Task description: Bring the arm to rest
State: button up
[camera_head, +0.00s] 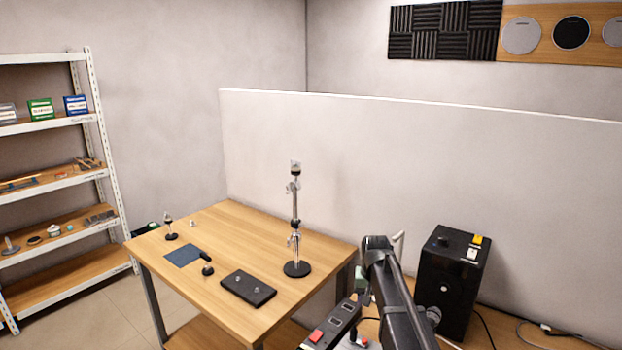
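My arm (400,295) shows at the lower right of the head view, a dark link rising from the bottom edge to a joint right of the wooden table. My gripper cannot be made out in this view, so its fingers and anything in them are hidden. The wooden table (222,240) stands left of the arm. The arm's visible part is apart from the things on the table.
On the table stand a tall metal stand (295,225), a black flat box (248,288), a dark blue pad (184,256) and small round-based pieces. A black cabinet (452,285) is right of my arm. A partition (400,160) runs behind; shelves (60,190) stand left.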

jog(key=s+n, duration=0.1)
jog(key=s, duration=2.5)
jog(key=shift+a+f+n, duration=0.15)
jog(key=shift+f+n, duration=0.05)
jog(key=shift+n, duration=0.2)
jog(key=shift+s, duration=0.1)
